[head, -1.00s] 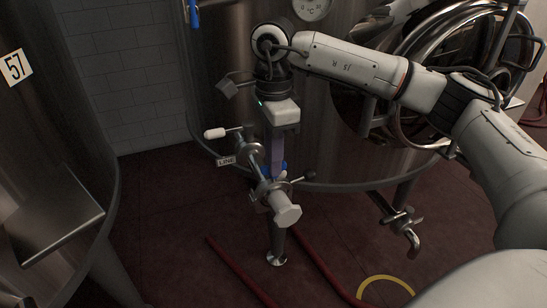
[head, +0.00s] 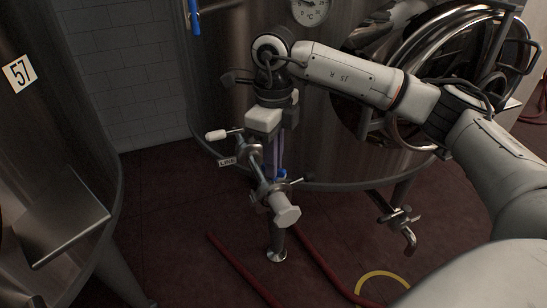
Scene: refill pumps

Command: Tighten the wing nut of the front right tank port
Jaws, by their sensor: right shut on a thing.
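A steel port pipe with clamps (head: 267,188) sticks out low from the front of the big steel tank (head: 235,95), beside a "LINE" tag (head: 227,162). It ends in a pale cap (head: 286,214). My right gripper (head: 275,174) points down at the clamp on this pipe, its blue-tipped fingers closed there. It is shut on the clamp's wing nut, which the fingers mostly hide. My left gripper is out of view.
A white-handled valve lever (head: 216,134) is close to the left of my gripper. Another tank marked 57 (head: 18,73) stands at left. A bent outlet pipe (head: 405,228) is at right. Red hoses (head: 242,268) lie on the dark red floor.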

